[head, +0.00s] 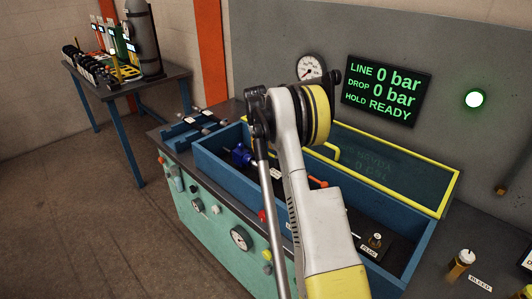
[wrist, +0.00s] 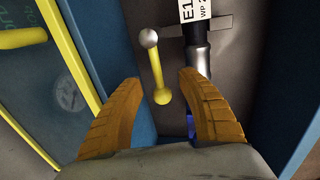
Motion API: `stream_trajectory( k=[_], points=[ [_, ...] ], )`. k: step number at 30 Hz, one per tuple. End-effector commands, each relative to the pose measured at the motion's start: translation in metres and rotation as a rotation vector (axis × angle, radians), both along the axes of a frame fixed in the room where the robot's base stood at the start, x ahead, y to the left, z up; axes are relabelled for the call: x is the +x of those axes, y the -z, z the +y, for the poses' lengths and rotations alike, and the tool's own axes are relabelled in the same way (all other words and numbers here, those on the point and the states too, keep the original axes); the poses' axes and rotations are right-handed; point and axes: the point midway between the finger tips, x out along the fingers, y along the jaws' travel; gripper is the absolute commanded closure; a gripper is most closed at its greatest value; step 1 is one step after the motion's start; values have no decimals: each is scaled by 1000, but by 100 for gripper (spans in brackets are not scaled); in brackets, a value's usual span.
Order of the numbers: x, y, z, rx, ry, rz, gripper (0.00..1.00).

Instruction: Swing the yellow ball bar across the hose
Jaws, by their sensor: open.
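In the wrist view a short yellow bar (wrist: 156,70) has a silver ball at its far end and a yellow ball at its near end. It lies beside the hose assembly (wrist: 200,60), roughly along it and to its left, not across it. The hose part carries a white tag reading E1 and WP. My gripper (wrist: 160,81) is open, with one orange finger left of the bar and one right of it; whether either touches it I cannot tell. In the head view my arm hides the bar and my gripper.
A blue-walled trough (head: 215,165) surrounds the work area. A yellow-framed clear cover (head: 400,165) stands raised behind it; its frame (wrist: 75,60) and handle (wrist: 22,38) show at left in the wrist view. The display (head: 386,90) reads 0 bar and READY.

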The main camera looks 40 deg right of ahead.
Motion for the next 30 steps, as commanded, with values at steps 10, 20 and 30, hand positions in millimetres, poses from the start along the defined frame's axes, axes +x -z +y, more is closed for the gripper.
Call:
stream_trajectory(
  k=[10,20,30],
  points=[
    [0,-1,0,0,0,0,100],
    [1,-1,0,-1,-5,-2,100],
    [0,-1,6,-1,-87,-3,100]
  ],
)
